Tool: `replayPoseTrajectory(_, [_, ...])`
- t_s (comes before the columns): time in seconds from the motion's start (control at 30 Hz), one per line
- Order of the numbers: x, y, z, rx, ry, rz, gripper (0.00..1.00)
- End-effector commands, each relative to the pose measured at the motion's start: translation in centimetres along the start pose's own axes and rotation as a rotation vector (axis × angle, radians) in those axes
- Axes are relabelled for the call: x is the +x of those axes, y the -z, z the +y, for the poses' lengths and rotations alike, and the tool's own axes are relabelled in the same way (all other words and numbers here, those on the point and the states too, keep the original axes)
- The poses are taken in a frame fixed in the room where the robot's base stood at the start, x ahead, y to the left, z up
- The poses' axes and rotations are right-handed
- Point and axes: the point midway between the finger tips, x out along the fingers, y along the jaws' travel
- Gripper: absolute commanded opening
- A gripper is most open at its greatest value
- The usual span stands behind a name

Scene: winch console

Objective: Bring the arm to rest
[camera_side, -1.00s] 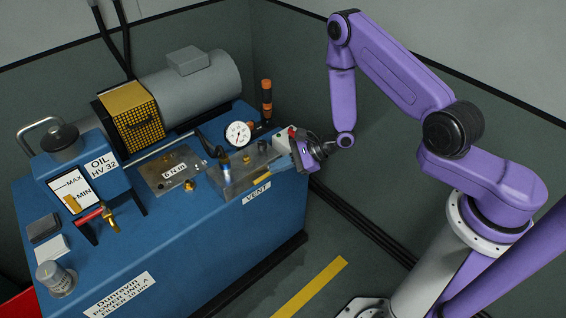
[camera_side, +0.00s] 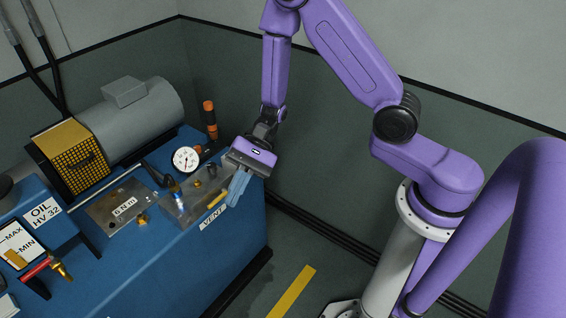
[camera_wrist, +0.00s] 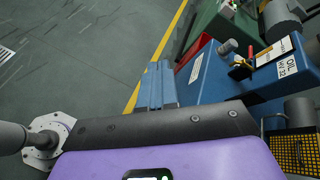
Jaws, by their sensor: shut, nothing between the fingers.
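My gripper (camera_side: 234,200) hangs from my purple arm with its blue-grey fingers pointing down, tilted a little to the left in the side view. The fingers are together with nothing between them. They show in front of the right end of the blue power unit (camera_side: 170,262), near the VENT label (camera_side: 213,217); whether they touch it I cannot tell. In the wrist view my gripper (camera_wrist: 157,72) appears as two parallel fingers side by side, with the grey floor and the power unit's edge beyond.
A metal block with brass fittings (camera_side: 180,212), a pressure gauge (camera_side: 186,159) and an orange-and-black handle (camera_side: 210,118) stand close to my gripper. A grey motor (camera_side: 150,112) lies behind. The floor with a yellow stripe (camera_side: 292,292) is clear.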

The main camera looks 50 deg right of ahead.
Motion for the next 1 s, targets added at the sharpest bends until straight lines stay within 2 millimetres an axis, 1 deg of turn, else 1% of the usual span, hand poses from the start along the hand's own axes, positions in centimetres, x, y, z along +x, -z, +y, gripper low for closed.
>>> replayPoseTrajectory(0.03, [-0.1, -1.6, 0.6, -0.062, -0.063, -0.026, 0.00])
replayPoseTrajectory(0.2, [-0.9, -6.1, 3.8, -0.251, -0.282, -0.102, 0.00])
replayPoseTrajectory(0.4, [-2.9, -10.0, 8.0, -0.486, -0.533, -0.153, 0.00])
replayPoseTrajectory(0.53, [-4.7, -11.6, 10.5, -0.651, -0.687, -0.164, 0.00])
replayPoseTrajectory(0.7, [-7.4, -12.9, 13.3, -0.874, -0.870, -0.154, 0.00])
replayPoseTrajectory(0.83, [-9.5, -13.5, 14.8, -1.056, -0.993, -0.127, 0.00])
replayPoseTrajectory(1.0, [-12.1, -14.0, 15.8, -1.304, -1.124, -0.067, 0.00])
